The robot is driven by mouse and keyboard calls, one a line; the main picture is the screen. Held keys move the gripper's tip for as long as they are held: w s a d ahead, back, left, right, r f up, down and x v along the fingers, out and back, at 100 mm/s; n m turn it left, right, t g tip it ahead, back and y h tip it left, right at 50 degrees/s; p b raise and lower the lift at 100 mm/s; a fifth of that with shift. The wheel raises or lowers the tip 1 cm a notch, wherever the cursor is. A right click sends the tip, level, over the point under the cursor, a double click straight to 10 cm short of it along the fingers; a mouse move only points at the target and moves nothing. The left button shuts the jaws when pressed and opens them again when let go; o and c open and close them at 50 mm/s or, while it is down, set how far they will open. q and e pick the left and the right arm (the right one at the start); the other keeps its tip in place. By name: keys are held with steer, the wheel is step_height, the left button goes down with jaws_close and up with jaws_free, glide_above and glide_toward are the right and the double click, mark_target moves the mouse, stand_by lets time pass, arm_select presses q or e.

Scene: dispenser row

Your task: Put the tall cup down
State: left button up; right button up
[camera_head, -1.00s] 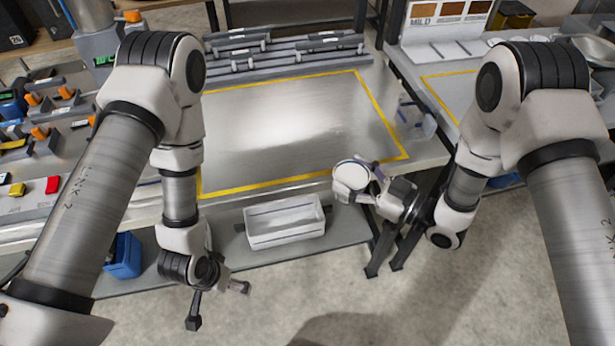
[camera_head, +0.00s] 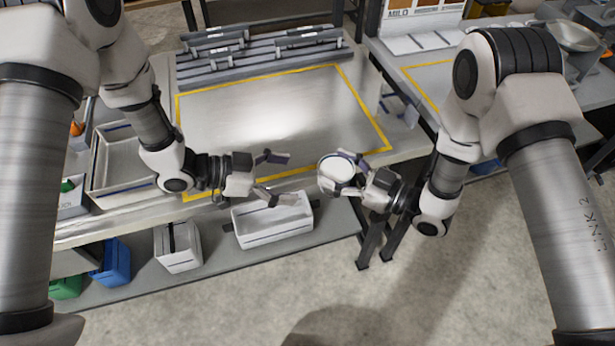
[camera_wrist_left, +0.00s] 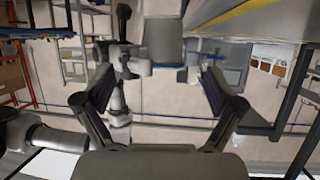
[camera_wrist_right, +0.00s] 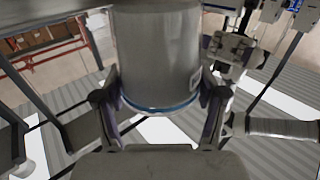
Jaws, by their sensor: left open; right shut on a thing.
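The tall cup (camera_head: 336,168) is white-grey and round-topped, held by my right gripper (camera_head: 348,172) in front of the table's near edge. In the right wrist view the cup (camera_wrist_right: 158,55) fills the space between the fingers and has a blue line around it near one end. My right gripper is shut on its sides. My left gripper (camera_head: 274,176) is open and empty, just left of the cup and pointing toward it. In the left wrist view its fingers (camera_wrist_left: 160,100) are wide apart, and a grey cup-like shape (camera_wrist_left: 163,40) shows beyond them.
The steel table has a yellow-outlined area (camera_head: 270,110) that is bare. Grey racks (camera_head: 262,55) stand along its back. A white bin (camera_head: 272,222) sits on the shelf below, with another bin (camera_head: 178,247) to its left. A tray (camera_head: 125,165) lies at the table's left.

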mark_target(335, 178)
arm_select(q)
steer(key=x, duration=1.1)
steer(key=shift+s, duration=0.1)
arm_select(e)
steer(key=shift+d, duration=0.15)
arm_select(q)
steer(key=c, duration=1.4)
steer(key=shift+c, duration=0.7)
arm_select(e)
steer(key=o, duration=1.5)
steer(key=shift+o, duration=0.2)
